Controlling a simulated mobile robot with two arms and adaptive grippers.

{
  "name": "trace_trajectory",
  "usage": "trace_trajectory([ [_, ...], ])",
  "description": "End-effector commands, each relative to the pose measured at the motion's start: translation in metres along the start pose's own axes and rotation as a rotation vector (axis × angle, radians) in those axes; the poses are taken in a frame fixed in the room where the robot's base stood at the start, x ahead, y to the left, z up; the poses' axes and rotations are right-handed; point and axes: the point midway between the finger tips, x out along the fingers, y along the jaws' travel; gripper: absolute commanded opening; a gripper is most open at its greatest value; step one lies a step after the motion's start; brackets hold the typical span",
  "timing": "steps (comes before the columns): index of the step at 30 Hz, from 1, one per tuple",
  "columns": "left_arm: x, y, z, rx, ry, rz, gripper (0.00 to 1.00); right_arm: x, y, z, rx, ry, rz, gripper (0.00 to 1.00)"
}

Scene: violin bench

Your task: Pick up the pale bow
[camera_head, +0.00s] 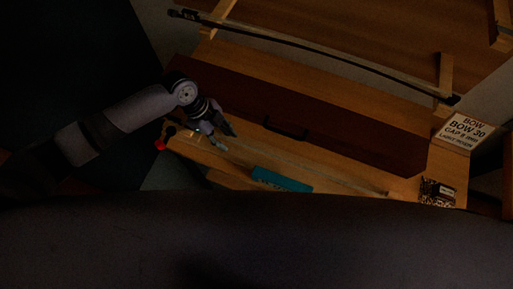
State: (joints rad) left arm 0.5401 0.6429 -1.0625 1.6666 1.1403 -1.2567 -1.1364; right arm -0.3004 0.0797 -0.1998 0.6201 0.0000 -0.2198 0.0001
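The pale bow (350,184) looks like a thin light stick lying on the wooden bench, in front of a long dark red-brown case. Its right end is near a small patterned box; its left part runs toward my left gripper and is hard to make out in the dim light. My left gripper (228,141) is over the bench's left part, its two fingers apart, with nothing seen between them. I cannot tell its height above the bow. My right gripper is not in view.
The long case (350,140) with a handle lies behind. A dark bow (330,54) rests on wooden supports at the back. A teal block (281,180), a red item (160,144), the patterned box (437,192) and a "BOW" sign (463,131) are around the bench.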

Motion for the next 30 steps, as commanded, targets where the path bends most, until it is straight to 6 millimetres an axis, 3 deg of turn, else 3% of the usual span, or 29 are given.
trace_trajectory([
  [4, 0.0002, 0.0001, 0.0002, 0.000, 0.000, 0.000, 0.31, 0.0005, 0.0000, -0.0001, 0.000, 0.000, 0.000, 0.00],
  [18, -0.0003, 0.0000, 0.0002, -0.001, 0.000, 0.000, 0.00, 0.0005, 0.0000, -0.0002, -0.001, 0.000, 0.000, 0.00],
  [30, -0.0006, -0.0002, 0.0000, -0.001, 0.001, 0.000, 0.00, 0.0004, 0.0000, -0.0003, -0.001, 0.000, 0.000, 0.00],
])
